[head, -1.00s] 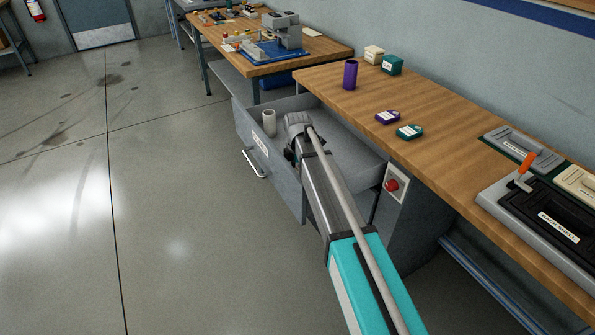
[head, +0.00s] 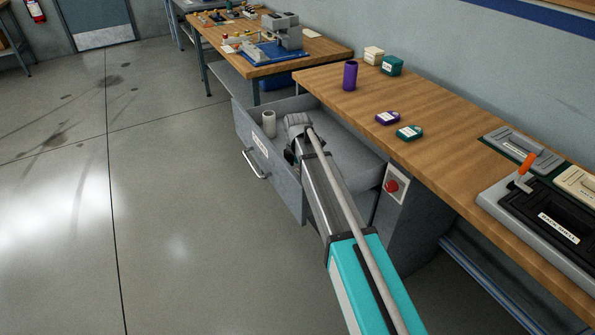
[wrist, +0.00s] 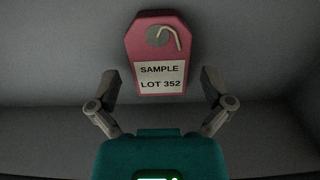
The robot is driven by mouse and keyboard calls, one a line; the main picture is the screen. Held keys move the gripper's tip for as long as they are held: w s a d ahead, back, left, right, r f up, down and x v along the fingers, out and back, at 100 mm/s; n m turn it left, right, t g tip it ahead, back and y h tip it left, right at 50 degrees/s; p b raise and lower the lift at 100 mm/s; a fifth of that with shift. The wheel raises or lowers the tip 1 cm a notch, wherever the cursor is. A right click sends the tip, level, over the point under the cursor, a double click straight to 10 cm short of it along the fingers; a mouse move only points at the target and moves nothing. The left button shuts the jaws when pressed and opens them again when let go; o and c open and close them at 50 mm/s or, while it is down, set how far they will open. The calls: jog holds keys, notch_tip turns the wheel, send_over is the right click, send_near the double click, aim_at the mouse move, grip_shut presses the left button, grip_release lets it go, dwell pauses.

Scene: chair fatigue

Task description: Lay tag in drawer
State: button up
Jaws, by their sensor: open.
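The tag is a red-pink plate (wrist: 158,50) with a hole, a pale hook or loop and a white label reading "SAMPLE LOT 352". In the wrist view it lies on a grey surface just beyond my fingertips. My gripper (wrist: 160,87) is open, its two fingers apart on either side of the tag's lower end, with nothing held between them. In the head view my arm reaches into the open grey drawer (head: 268,172), and the arm hides the gripper's fingers and the tag there.
The wooden bench (head: 440,140) beside the drawer carries a purple cylinder (head: 350,75), small purple (head: 387,118) and teal (head: 409,132) pieces. A red button (head: 391,186) is on the bench side.

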notch_tip(320, 180, up, 12)
jog(key=p, duration=1.2)
dwell(0.9)
jog(key=s+d+m, duration=2.4)
jog(key=s, duration=0.1)
jog(key=shift+d+m, duration=0.25)
jog(key=shift+m, duration=0.15)
jog(key=shift+r, duration=0.1)
notch_tip(320, 180, up, 5)
jog(key=p, duration=0.5)
